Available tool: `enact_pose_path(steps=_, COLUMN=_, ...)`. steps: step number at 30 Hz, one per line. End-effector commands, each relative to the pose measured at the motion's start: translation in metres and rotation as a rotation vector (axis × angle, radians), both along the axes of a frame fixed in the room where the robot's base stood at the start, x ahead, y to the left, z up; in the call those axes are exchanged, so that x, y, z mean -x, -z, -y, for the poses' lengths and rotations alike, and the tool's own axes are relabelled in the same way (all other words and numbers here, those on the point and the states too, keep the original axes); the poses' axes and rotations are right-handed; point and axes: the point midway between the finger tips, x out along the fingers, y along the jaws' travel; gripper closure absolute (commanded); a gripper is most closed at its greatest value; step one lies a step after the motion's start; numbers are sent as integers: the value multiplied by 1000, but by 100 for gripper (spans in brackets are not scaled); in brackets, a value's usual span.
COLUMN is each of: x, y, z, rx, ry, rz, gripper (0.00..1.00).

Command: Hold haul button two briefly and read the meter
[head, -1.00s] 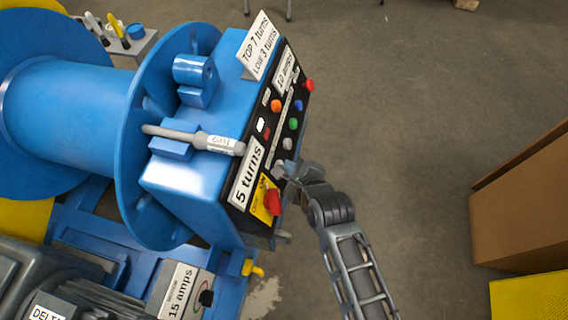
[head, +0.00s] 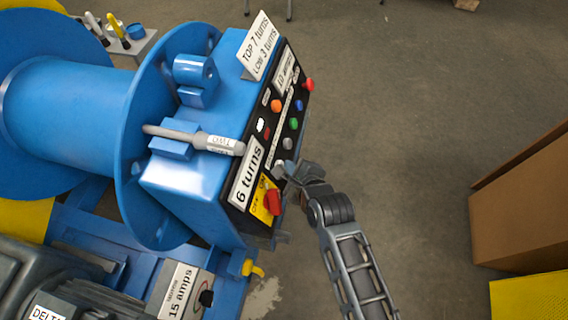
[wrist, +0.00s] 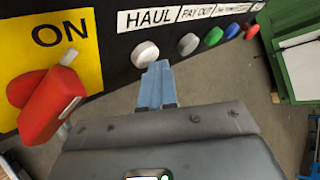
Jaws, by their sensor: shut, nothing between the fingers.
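A whitish round button (wrist: 145,54) sits under the HAUL label (wrist: 150,18) in the wrist view. My gripper (wrist: 157,68) is shut and empty, its fingertips at the lower right edge of that button; whether they press it in I cannot tell. In the head view my gripper (head: 292,172) is at the lower right edge of the black panel and partly hides the button. The panel's turns meter (head: 247,172) reads "6 turns". A smaller meter (head: 285,76) higher on the panel seems to begin with "10"; its unit is blurred.
A red switch handle (wrist: 50,105) on a yellow ON plate (wrist: 62,35) is left of my fingers. Grey (wrist: 188,44), green (wrist: 213,37), blue and red buttons run to the right. A sign (head: 260,45) reads "TOP 7 turns, LOW 3 turns".

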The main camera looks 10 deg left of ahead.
Motion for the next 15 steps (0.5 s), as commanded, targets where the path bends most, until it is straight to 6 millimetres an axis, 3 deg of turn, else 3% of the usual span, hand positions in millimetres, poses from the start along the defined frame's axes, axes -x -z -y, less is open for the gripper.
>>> enact_pose_path(steps=15, x=1, y=-2, z=3, rx=0, ry=0, rz=-2, gripper=100)
